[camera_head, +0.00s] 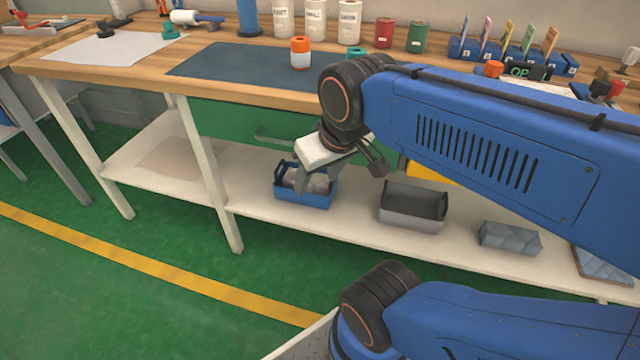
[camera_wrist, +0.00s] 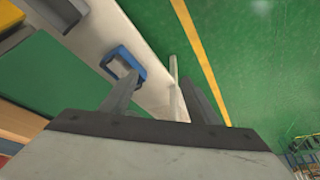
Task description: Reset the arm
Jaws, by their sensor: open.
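My blue arm reaches in from the right in the head view, bent down in front of the workbench. My gripper (camera_head: 309,181) hangs in front of the lower shelf and overlaps a blue open carrier (camera_head: 304,200) there; contact cannot be told. In the wrist view my gripper (camera_wrist: 163,83) has its two grey fingers spread apart, with nothing between them but shelf edge, bench leg and floor in the background. The blue carrier (camera_wrist: 126,62) lies beyond the left fingertip. Its contents are partly hidden by the gripper in the head view.
The white lower shelf (camera_head: 262,209) also holds a grey bin (camera_head: 412,208) and a grey quilted block (camera_head: 510,237). The wooden benchtop (camera_head: 120,80) and green drawer (camera_head: 235,128) are above. A white bench leg (camera_head: 211,170) stands left. Green floor in front is clear.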

